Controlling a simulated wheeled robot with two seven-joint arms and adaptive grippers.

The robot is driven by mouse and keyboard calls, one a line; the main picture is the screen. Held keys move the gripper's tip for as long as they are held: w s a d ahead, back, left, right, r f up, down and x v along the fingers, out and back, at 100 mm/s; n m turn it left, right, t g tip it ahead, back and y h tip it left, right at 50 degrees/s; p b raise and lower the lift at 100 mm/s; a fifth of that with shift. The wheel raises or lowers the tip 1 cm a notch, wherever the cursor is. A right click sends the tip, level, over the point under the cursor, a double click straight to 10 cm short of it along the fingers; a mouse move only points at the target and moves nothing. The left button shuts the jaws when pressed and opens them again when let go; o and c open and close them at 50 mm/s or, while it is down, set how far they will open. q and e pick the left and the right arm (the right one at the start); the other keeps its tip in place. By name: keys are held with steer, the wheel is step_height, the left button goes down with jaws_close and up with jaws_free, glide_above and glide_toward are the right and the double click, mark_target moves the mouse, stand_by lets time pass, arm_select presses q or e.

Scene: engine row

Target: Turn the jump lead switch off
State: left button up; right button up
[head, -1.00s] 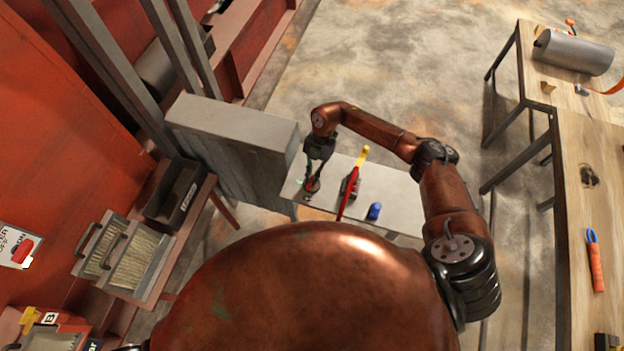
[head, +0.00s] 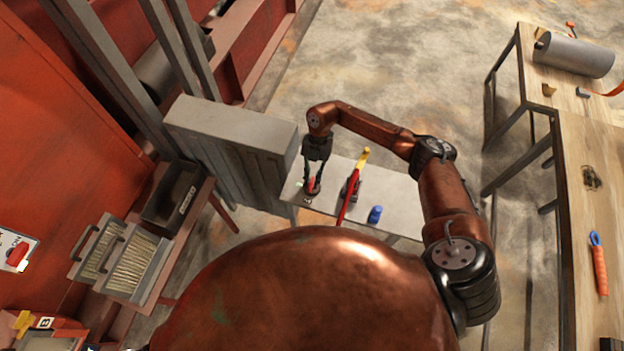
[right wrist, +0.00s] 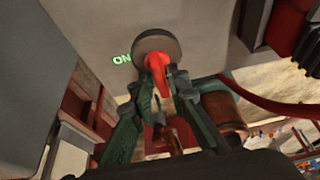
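The jump lead switch is a dark grey round base with a red handle (right wrist: 158,72), and a green ON label (right wrist: 122,58) is lit beside it. In the head view the red switch handle (head: 312,184) is at the left end of a small grey table. My right gripper (head: 314,183) is at the switch, pointing down. In the right wrist view its two fingers (right wrist: 164,86) stand on either side of the red handle. I cannot tell whether they press on it or leave a small gap. My left gripper is not in view.
On the same grey table (head: 401,212) stand a red and yellow lever (head: 352,187) and a blue knob (head: 375,214), right of my right gripper. A grey cabinet (head: 235,129) stands close at the left. Wooden workbenches (head: 590,140) are at the right, with bare floor between.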

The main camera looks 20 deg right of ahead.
steer(key=shift+o, duration=1.1)
steer(key=v, duration=1.2)
steer(key=shift+f, duration=0.1)
